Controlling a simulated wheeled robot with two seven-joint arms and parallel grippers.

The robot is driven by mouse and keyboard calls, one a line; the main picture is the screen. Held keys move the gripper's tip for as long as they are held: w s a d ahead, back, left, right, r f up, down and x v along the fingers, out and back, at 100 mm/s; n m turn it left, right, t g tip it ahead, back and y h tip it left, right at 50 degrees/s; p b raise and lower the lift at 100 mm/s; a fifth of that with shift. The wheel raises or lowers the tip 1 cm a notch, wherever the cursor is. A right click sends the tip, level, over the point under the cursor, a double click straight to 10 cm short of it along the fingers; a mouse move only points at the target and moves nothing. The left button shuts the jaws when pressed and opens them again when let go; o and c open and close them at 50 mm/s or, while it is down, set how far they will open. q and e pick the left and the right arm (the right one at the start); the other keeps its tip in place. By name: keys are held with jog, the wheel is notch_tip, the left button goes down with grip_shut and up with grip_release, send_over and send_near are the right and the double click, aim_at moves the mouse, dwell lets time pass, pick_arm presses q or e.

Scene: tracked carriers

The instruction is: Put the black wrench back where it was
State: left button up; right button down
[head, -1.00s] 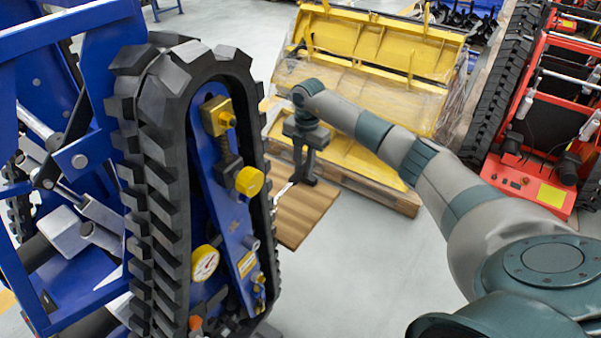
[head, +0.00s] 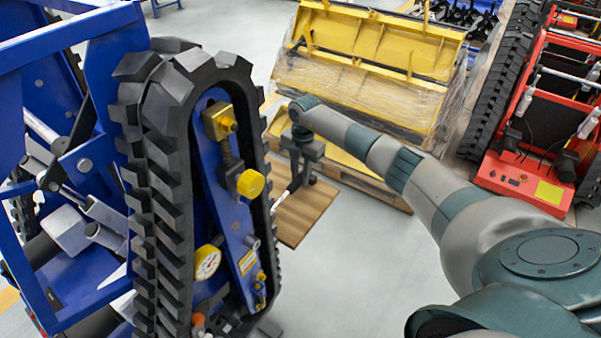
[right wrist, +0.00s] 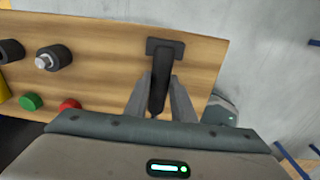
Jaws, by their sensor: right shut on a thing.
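In the right wrist view a black wrench (right wrist: 163,66) with a wide bar-like end stands out between the two grey fingers of my right gripper (right wrist: 160,92), which is shut on it. The wrench appears over the right part of a wooden board (right wrist: 110,40); I cannot tell whether it touches the board. In the head view my right gripper (head: 296,183) is above the wooden board (head: 305,215), just right of the black track. The wrench is hard to make out there. My left gripper is not in view.
On the board are black knobs (right wrist: 54,57), a green button (right wrist: 31,101) and a red button (right wrist: 70,104). The blue tracked carrier (head: 215,190) stands close on the left. Yellow wrapped parts (head: 370,70) on a pallet lie behind; a red carrier (head: 520,180) is at right.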

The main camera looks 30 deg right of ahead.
jog(key=c, duration=1.5)
grip_release()
jog(key=shift+r, duration=0.15)
jog(key=shift+d+r+b, duration=0.1)
jog(key=shift+r+b, duration=0.25)
jog(key=shift+r, duration=0.25)
jog(key=r+b, duration=0.1)
jog(key=r, duration=0.4)
jog(key=r+b, duration=0.2)
jog(key=r, duration=0.3)
jog(key=shift+s+d+r+b, duration=0.1)
jog(key=shift+d+r+b, duration=0.1)
jog(key=shift+r+b, duration=0.1)
